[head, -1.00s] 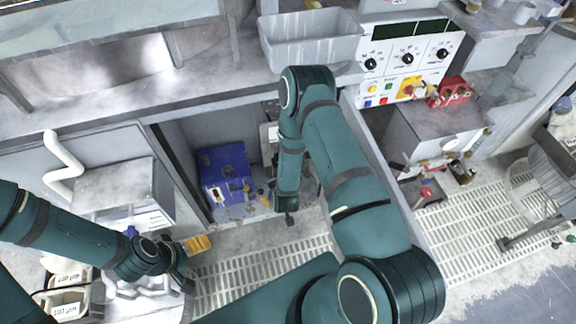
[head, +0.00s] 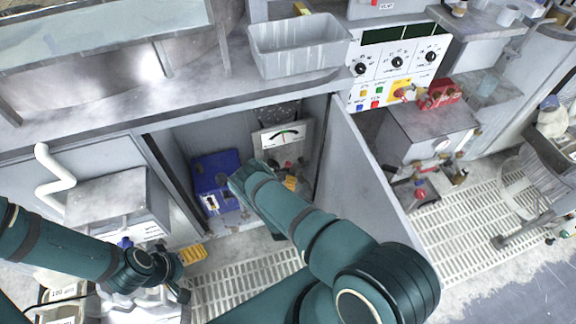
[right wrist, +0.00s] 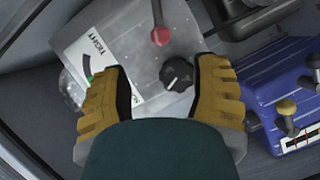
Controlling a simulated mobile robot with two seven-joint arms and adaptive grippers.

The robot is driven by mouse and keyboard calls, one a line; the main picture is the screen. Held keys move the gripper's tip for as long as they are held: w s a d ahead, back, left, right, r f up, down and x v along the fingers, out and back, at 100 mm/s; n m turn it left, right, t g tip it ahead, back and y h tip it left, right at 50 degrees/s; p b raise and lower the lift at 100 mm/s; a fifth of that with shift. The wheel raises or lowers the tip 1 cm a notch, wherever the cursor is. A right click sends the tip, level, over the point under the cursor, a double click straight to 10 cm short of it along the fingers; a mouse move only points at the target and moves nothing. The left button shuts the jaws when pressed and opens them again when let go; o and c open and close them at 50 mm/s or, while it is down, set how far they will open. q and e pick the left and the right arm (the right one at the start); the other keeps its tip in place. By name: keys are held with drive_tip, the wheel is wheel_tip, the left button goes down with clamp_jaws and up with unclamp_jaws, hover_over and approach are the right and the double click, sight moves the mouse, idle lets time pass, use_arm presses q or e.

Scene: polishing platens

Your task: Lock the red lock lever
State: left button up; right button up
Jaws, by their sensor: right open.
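The red lock lever (right wrist: 161,36) shows in the right wrist view as a red ball knob on a short rod, on a grey unit (right wrist: 135,50) with a gauge marked TIGHT. A black knob (right wrist: 177,74) sits just below it. My right gripper (right wrist: 157,82) is open and empty, its yellow fingers on either side of the black knob, with the red ball beyond the fingertips. In the head view the gauge unit (head: 284,136) stands inside the open cabinet, and my right arm partly hides the gripper. My left gripper (head: 182,272) is low on the left; its jaws are unclear.
A blue box (head: 212,172) stands left of the gauge unit in the cabinet and shows in the right wrist view (right wrist: 285,85). The grey cabinet door (head: 365,165) stands open on the right. A grey tray (head: 300,48) sits on the counter above.

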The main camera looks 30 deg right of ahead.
sight(288, 167)
drive_tip(key=b+x, duration=0.2)
drive_tip(key=x, duration=0.9)
drive_tip(key=shift+a, duration=0.1)
clamp_jaws()
